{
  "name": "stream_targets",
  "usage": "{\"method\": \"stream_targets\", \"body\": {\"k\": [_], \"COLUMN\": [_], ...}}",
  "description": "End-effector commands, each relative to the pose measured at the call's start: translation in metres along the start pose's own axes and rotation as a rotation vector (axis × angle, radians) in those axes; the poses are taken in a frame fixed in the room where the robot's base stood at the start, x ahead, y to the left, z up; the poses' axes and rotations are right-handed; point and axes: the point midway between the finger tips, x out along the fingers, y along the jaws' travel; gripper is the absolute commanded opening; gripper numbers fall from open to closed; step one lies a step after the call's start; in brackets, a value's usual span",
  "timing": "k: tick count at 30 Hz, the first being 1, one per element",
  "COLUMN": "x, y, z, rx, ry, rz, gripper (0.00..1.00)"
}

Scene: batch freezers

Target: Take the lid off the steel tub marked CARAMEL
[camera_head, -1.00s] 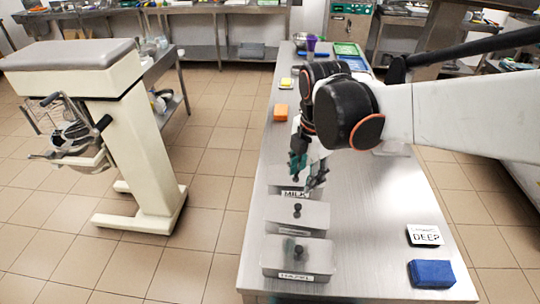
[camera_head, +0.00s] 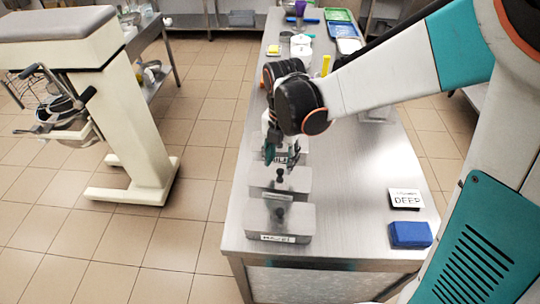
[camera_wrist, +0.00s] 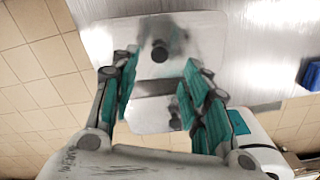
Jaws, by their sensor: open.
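Grey steel tubs with flat lids and black knobs stand in a row along the table's left side. The front tub (camera_head: 280,221) has a label that seems to read HAZEL. The middle tub (camera_head: 262,181) has its label mostly hidden, and I cannot read CARAMEL anywhere. The back tub (camera_head: 301,146) is partly covered by my gripper. My gripper (camera_head: 282,153) is open and empty, pointing down above the row near the middle and back tubs. In the wrist view, one lid (camera_wrist: 205,30) with a black knob lies beyond the fingertips, and another lid (camera_wrist: 150,118) lies below it.
A blue block (camera_head: 410,235) and a DEEP sign (camera_head: 405,198) sit at the table's right front. Trays, a yellow block (camera_head: 274,49) and a purple cup stand at the far end. A cream machine (camera_head: 130,120) stands left, across the floor. The table's middle right is clear.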

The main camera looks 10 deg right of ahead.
Motion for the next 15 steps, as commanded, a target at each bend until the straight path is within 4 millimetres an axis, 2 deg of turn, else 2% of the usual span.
{"method": "stream_targets", "body": {"k": [5,12,15], "x": [0.010,0.044,0.052], "y": [0.000,0.003,0.002], "z": [0.002,0.008,0.007], "rx": [0.001,0.001,0.001], "ry": [0.000,0.000,0.000], "rz": [0.000,0.000,0.000], "gripper": [0.42,0.42,0.42]}}
